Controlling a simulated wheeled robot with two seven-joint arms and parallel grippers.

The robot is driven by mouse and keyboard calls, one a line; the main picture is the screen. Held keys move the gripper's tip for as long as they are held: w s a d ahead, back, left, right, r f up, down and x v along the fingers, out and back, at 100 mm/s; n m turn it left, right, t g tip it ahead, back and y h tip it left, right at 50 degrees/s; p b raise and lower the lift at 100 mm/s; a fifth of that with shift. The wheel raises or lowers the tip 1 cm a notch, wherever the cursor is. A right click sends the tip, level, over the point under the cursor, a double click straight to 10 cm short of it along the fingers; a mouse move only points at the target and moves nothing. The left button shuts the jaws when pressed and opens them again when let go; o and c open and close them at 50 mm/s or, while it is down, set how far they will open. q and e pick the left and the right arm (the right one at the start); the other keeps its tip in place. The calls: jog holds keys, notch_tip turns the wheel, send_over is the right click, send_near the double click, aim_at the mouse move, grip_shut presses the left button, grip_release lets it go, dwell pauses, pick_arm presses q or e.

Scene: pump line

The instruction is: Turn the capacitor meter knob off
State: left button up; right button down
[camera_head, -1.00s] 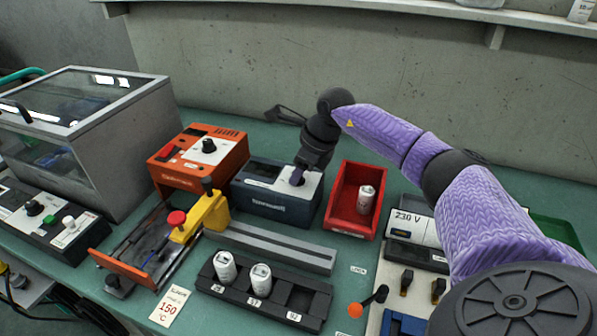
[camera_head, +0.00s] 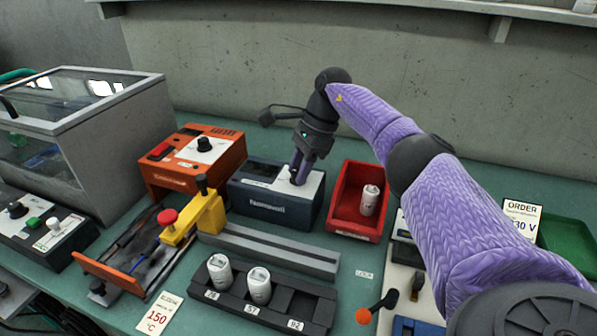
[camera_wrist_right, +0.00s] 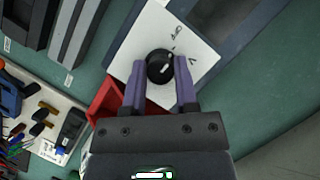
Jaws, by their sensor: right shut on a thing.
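The capacitor meter (camera_head: 262,205) is a dark blue box with a white panel on its top right, standing at the back middle of the bench. Its black round knob (camera_wrist_right: 160,66) shows in the right wrist view on the white panel, with a light pointer mark and small markings beside it. My right gripper (camera_head: 297,180) reaches down over the panel, and its purple fingers (camera_wrist_right: 160,80) are shut on the knob, one on each side. In the head view the fingers mostly hide the knob. My left gripper is not in view.
A red bin (camera_head: 347,222) with a white can (camera_head: 369,200) stands right beside the meter. An orange device (camera_head: 180,175) is at its left. A grey rail (camera_head: 270,247) and a black rack (camera_head: 285,310) with two cans lie in front.

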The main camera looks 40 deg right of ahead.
dwell(0.4)
jog(key=shift+c, duration=1.9)
grip_release()
jog(key=shift+d+r, duration=0.1)
jog(key=p+v, duration=0.1)
jog(key=v, duration=0.5)
jog(key=shift+r+p, duration=0.3)
jog(key=shift+p, duration=0.05)
jog(key=shift+s+d+r, duration=0.1)
jog(key=shift+d+r, duration=0.15)
jog(key=shift+r, duration=0.1)
